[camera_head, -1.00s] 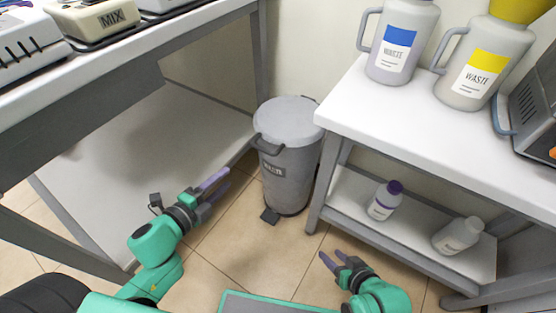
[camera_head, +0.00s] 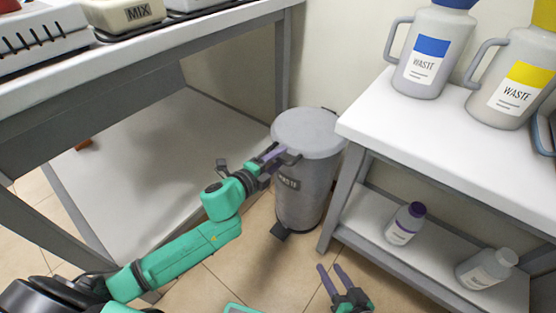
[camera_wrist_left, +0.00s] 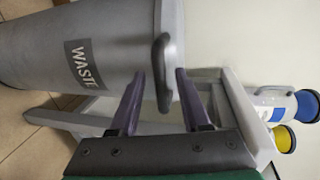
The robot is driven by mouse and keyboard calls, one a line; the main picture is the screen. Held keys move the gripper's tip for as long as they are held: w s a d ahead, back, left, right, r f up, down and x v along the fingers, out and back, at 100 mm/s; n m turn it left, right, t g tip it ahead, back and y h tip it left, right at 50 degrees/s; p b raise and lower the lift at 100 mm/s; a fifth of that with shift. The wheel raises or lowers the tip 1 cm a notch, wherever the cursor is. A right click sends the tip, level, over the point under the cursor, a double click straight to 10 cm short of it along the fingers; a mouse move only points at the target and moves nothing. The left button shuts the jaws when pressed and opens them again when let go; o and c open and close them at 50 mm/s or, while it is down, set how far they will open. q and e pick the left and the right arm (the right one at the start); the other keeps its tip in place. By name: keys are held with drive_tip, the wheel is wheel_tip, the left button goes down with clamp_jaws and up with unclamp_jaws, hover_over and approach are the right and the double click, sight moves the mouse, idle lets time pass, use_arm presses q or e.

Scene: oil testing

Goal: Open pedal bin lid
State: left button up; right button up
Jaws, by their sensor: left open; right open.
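The grey pedal bin (camera_head: 304,197) stands on the floor between the two tables, its flat round lid (camera_head: 308,132) shut. Its black pedal (camera_head: 280,231) sticks out at the bottom front. My left gripper (camera_head: 275,154) is open at the bin's upper front, just below the lid rim. In the left wrist view, the dark lid handle (camera_wrist_left: 162,72) lies between the open fingertips of my left gripper (camera_wrist_left: 159,75). The bin's WASTE label (camera_wrist_left: 84,63) shows at the left there. My right gripper (camera_head: 330,273) is open and empty, low in front of the right table.
A white table (camera_head: 390,135) stands right of the bin, with waste jugs (camera_head: 428,50) on top and bottles (camera_head: 405,223) on its lower shelf. The left table (camera_head: 165,52) and its low shelf (camera_head: 150,165) border my left arm. Tiled floor (camera_head: 260,275) is clear in front.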

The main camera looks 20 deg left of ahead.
use_arm(q)
clamp_jaws()
drive_tip(key=shift+f, duration=0.1)
idle(1.3)
